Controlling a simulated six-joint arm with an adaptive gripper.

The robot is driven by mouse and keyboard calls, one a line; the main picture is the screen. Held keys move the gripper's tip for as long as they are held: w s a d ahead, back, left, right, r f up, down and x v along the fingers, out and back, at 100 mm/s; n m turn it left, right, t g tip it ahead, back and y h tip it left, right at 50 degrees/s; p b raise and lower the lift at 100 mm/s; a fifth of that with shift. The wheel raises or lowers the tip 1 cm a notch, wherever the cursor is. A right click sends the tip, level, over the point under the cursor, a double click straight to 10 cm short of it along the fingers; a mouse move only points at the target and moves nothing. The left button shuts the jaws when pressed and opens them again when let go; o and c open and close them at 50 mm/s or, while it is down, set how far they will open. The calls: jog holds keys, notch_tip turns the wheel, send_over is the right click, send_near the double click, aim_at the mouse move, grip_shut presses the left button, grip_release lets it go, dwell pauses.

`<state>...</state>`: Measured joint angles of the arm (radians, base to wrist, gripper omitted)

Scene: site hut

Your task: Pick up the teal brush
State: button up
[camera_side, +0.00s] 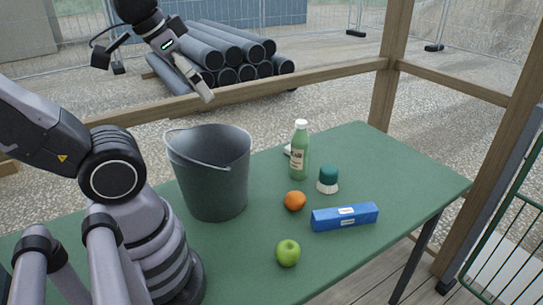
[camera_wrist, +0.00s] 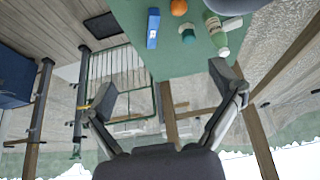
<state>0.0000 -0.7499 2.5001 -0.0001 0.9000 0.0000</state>
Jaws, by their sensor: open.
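The teal brush (camera_side: 328,178) stands on the green table with its teal top up and its white bristles down. It is right of the green bottle and behind the blue box. In the wrist view the brush (camera_wrist: 188,35) is near the top, between the blue box and the bottle. My gripper (camera_side: 205,95) is raised high above the table's far side, left of and well away from the brush. In the wrist view my gripper (camera_wrist: 164,88) has its fingers wide apart with nothing between them.
A dark bucket (camera_side: 208,180) stands left of the green bottle (camera_side: 300,155). An orange (camera_side: 294,201), a blue box (camera_side: 345,217) and a green apple (camera_side: 288,253) lie nearer the front of the table (camera_side: 400,165). The table's right part is clear. Wooden posts and rails (camera_side: 390,75) stand beyond it.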

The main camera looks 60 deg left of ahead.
jog(key=w+a+f+m+g+y, duration=0.3)
jog(key=w+a+m+y, duration=0.1)
jog(key=a+y, duration=0.15)
jog(key=w+a+f+m+g+y, duration=0.3)
jog(key=w+a+y, duration=0.1)
jog(key=a, duration=0.3)
jog(key=w+a+f+m+t+y, duration=0.1)
jog(key=w+f+m+t+y, duration=0.3)
jog(key=w+m, duration=0.6)
jog(key=m+t+h, duration=0.7)
jog(key=m+t, duration=0.1)
jog(key=m, duration=0.5)
send_near(330, 169)
jog(key=x, duration=0.4)
jog(key=shift+a, duration=0.3)
jog(key=shift+x, duration=3.1)
jog(key=shift+d, duration=0.2)
